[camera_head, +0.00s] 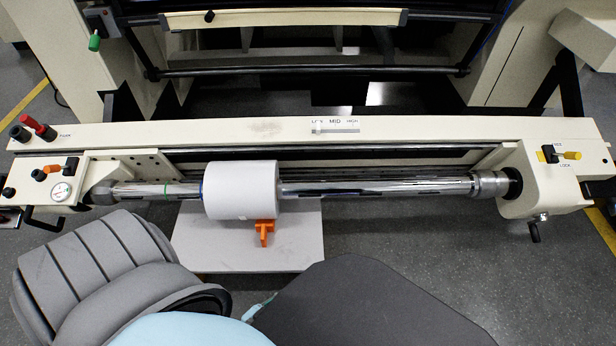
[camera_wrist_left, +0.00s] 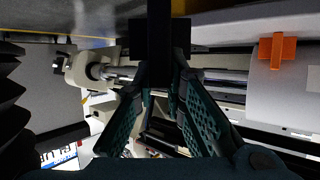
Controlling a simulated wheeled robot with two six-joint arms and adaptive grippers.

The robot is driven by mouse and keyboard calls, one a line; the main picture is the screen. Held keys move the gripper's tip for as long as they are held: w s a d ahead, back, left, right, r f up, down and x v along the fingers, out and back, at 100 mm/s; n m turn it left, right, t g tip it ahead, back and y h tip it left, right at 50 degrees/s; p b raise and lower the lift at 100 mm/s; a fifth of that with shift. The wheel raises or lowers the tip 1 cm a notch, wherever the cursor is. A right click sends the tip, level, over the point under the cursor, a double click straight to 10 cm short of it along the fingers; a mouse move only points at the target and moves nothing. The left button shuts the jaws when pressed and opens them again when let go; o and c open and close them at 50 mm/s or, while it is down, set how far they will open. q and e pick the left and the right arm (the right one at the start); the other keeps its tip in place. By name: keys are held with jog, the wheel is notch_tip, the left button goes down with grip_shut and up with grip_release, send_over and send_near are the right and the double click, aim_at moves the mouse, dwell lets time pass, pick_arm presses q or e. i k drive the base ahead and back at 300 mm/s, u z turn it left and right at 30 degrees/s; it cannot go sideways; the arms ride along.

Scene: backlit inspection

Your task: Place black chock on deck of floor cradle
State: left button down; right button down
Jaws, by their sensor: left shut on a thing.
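My left gripper (camera_wrist_left: 163,82) is shut on the black chock (camera_wrist_left: 160,42), which lies across the fingertips in the left wrist view. The gripper and black chock are hidden in the head view. The floor cradle's pale grey deck (camera_head: 200,256) lies beneath the white roll (camera_head: 240,190) in the head view; its edge crosses the top of the left wrist view (camera_wrist_left: 235,24). The held chock appears apart from the roll, but its height over the deck cannot be told. My right gripper is in neither view.
An orange chock (camera_head: 263,231) stands on the deck beside the roll; it also shows in the left wrist view (camera_wrist_left: 277,50). A shiny shaft (camera_head: 375,188) passes through the roll between the machine's end housings. Grey floor (camera_head: 400,240) is open to the right.

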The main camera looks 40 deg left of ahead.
aim_at(190, 244)
jog(key=z, duration=1.2)
jog(key=k, duration=1.3)
jog(key=u, duration=1.75)
